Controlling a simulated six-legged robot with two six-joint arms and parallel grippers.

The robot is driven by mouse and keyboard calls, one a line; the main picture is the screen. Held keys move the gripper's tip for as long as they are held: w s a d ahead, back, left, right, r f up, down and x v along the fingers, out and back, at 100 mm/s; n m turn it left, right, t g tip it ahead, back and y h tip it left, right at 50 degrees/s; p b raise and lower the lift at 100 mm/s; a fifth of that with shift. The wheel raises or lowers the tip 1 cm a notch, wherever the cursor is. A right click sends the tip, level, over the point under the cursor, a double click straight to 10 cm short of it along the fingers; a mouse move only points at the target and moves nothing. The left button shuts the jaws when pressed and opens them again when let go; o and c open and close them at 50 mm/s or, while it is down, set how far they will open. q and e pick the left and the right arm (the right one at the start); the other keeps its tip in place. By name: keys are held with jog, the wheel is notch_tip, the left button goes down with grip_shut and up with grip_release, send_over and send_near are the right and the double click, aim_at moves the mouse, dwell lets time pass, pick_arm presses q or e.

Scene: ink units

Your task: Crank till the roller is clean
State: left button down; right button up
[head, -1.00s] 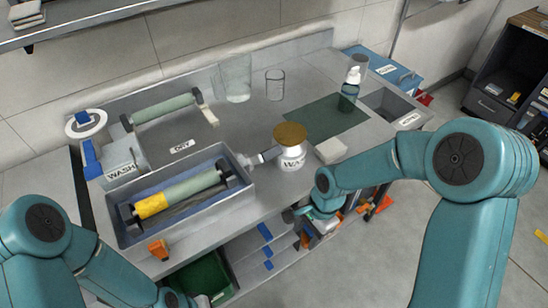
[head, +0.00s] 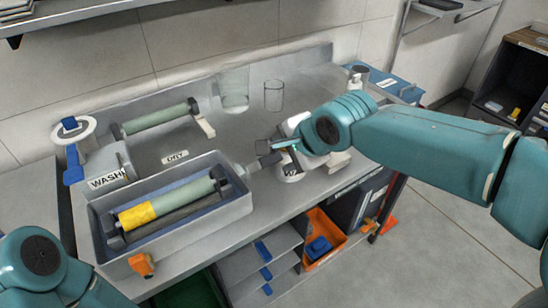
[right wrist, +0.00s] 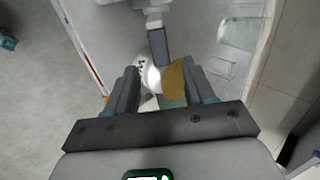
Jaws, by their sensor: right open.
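The roller (head: 175,200) lies in the grey wash tray (head: 118,262). Its left end is covered in yellow ink and the rest is grey-green. The crank (head: 243,171) sticks out at the tray's right end. In the right wrist view its dark handle (right wrist: 159,46) shows beyond the fingertips. My right gripper (head: 270,152) is open near the handle, above a white jar. In the right wrist view the open fingers (right wrist: 162,78) have the jar (right wrist: 151,78) and its gold lid (right wrist: 174,80) in sight between them. My left gripper is out of view.
A second green roller (head: 155,119) stands behind, over the plate labelled DRY (head: 175,157). Clear glass vessels (head: 234,90) stand at the back. An orange bin (head: 320,238) sits below the bench.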

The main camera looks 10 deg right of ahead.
aim_at(273, 158)
jog(key=x, duration=0.7)
jog(key=shift+r, duration=0.1)
grip_shut()
